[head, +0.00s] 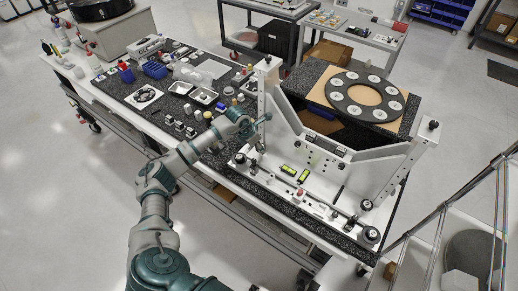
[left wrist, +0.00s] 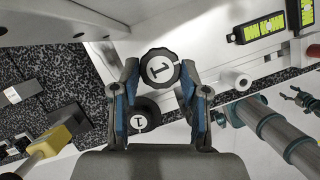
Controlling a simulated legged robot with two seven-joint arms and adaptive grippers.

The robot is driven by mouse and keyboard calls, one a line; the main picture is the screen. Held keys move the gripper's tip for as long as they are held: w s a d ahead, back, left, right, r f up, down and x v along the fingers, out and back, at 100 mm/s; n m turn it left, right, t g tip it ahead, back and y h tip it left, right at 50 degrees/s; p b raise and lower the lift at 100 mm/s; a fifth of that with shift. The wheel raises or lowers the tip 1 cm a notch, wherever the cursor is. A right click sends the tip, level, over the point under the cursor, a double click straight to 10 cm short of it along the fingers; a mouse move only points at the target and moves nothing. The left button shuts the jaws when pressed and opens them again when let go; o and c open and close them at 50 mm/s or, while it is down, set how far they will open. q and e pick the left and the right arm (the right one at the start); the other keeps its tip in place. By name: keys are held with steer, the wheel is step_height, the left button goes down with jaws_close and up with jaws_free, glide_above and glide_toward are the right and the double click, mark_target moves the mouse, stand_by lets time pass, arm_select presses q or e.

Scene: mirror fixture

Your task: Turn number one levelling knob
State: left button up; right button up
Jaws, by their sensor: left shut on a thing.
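The number one levelling knob (left wrist: 159,68) is a round black knob with a white "1" on top. In the left wrist view it sits between the fingertips of my left gripper (left wrist: 160,76), which is shut on it. A second dark disc marked "1" (left wrist: 140,118) shows lower, between the fingers. In the head view my left gripper (head: 257,127) is at the left end of the white fixture (head: 330,170), by its left upright; the knob is too small and covered to make out there. My right gripper is not in view.
Green bubble levels (head: 303,175) lie on the fixture base, also in the left wrist view (left wrist: 258,28). Other black knobs (head: 371,235) stand at its right end. A ring with several round mirrors (head: 366,97) lies behind. Small parts and trays (head: 203,96) crowd the bench's left side.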

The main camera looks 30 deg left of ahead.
arm_select(q)
steer(key=shift+a, duration=0.1)
steer(key=o, duration=1.1)
steer(key=shift+o, duration=0.2)
steer(key=shift+a, duration=0.1)
steer(key=v, duration=1.1)
steer(key=shift+a+r, duration=0.25)
steer(key=shift+r, duration=0.1)
steer(key=shift+d, duration=0.1)
